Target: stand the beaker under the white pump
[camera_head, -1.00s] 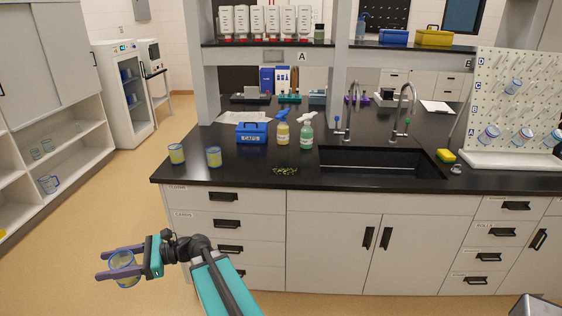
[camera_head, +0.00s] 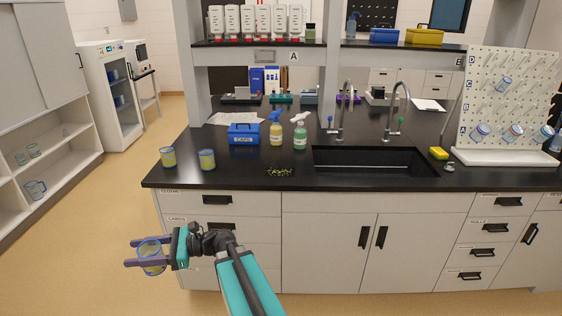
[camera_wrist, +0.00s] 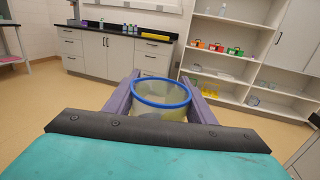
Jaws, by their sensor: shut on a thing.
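My gripper (camera_head: 132,253) is shut on a clear beaker (camera_head: 151,258) with a blue rim, in front of and below the counter's left end. In the wrist view the beaker (camera_wrist: 160,106) sits between the two purple fingers, its open top showing and something pale yellowish inside or behind its wall. The bottle with the white pump (camera_head: 300,132) holds green liquid and stands on the black counter, left of the sink. A bottle with a blue pump (camera_head: 276,130) and yellow liquid stands just left of it.
Two yellowish beakers, one (camera_head: 168,157) and another (camera_head: 207,160), stand on the counter's left end. A blue caps box (camera_head: 243,134) is behind them. Small green bits (camera_head: 280,171) lie in front of the pump bottles. The sink (camera_head: 375,160) is to the right.

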